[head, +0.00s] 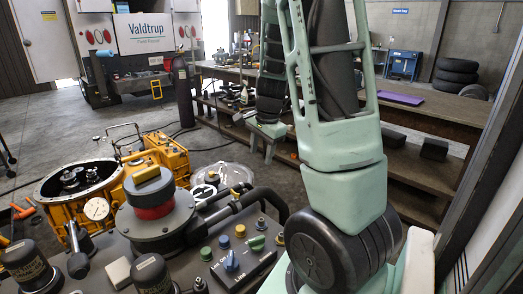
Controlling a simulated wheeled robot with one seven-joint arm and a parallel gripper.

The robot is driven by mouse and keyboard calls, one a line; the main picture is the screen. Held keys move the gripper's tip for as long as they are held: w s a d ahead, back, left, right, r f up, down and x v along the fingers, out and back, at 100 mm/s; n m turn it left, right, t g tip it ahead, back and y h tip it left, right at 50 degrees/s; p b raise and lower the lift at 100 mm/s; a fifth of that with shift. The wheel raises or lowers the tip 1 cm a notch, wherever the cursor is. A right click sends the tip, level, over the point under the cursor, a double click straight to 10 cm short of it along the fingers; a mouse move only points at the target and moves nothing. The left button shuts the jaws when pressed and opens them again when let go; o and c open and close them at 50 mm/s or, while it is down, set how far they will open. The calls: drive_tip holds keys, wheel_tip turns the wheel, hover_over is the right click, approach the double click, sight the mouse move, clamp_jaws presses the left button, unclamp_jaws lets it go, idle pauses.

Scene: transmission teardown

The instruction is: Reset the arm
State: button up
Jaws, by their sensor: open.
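My arm rises from the lower right, goes out of the top of the head view and comes back down near the middle. My gripper (262,150) hangs at the lower end of that stretch, small in the picture.
A control console (225,262) with knobs and a red-banded cylinder (152,200) fills the near left. A long wooden bench (432,107) with a purple mat (400,98) runs behind my arm. Tires (455,74) stand at the back right.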

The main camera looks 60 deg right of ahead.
idle(0.4)
drive_tip(key=w+a+n+g+y, duration=0.15)
drive_tip(key=a+n, duration=0.45)
drive_tip(key=a, duration=0.7)
drive_tip(key=w+a+n+t+y, duration=0.15)
drive_tip(key=a+n, duration=0.55)
drive_tip(key=a, duration=0.7)
drive_tip(key=s+a+r+n+g+h, duration=0.1)
drive_tip(key=s+a+n+g, duration=0.1)
drive_tip(key=s+a+n, duration=1.3)
drive_tip(key=s+a, duration=0.1)
drive_tip(key=a, duration=0.2)
drive_tip(key=shift+a+n+h, duration=0.2)
drive_tip(key=shift+n+h, duration=0.1)
drive_tip(key=shift+h, duration=0.1)
